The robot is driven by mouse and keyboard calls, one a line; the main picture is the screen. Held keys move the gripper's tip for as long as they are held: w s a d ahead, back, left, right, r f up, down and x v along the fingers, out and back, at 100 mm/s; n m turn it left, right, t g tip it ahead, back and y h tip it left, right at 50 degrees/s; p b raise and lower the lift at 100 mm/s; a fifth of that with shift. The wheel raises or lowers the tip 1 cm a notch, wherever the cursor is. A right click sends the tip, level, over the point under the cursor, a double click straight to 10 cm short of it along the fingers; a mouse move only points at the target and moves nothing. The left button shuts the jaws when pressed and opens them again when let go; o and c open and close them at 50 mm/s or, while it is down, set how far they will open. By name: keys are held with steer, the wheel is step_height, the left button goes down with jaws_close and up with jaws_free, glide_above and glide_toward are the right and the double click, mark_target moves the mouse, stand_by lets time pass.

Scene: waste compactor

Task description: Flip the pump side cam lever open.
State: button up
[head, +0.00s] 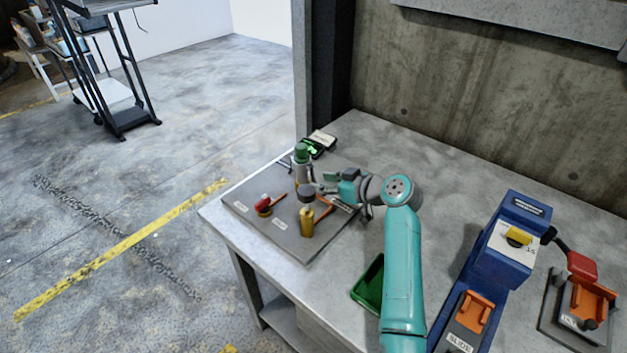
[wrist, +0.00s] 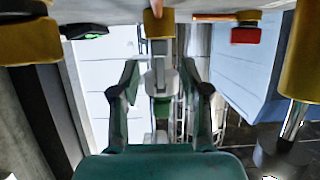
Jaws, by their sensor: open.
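A grey plate (head: 290,242) on the bench carries several fittings. A green-topped grey fitting (head: 302,170) stands upright at its back. A yellow cylinder (head: 307,222) stands at its front. A red-ended lever (head: 264,202) lies at the left, and an orange lever (head: 325,206) shows at the right. I cannot tell which is the pump side cam lever; the plate labels are unreadable. My gripper (head: 322,187) is open above the plate's right part, pointing left. In the wrist view my fingers (wrist: 163,92) are apart, with a grey-white fitting (wrist: 160,75) showing between them; contact is unclear.
A green tray (head: 368,285) sits beside my arm. A dark green-and-white item (head: 320,142) lies behind the plate. The bench's back middle is clear.

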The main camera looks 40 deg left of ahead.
mark_target(314, 180)
steer(key=shift+x, duration=2.15)
jaws_close()
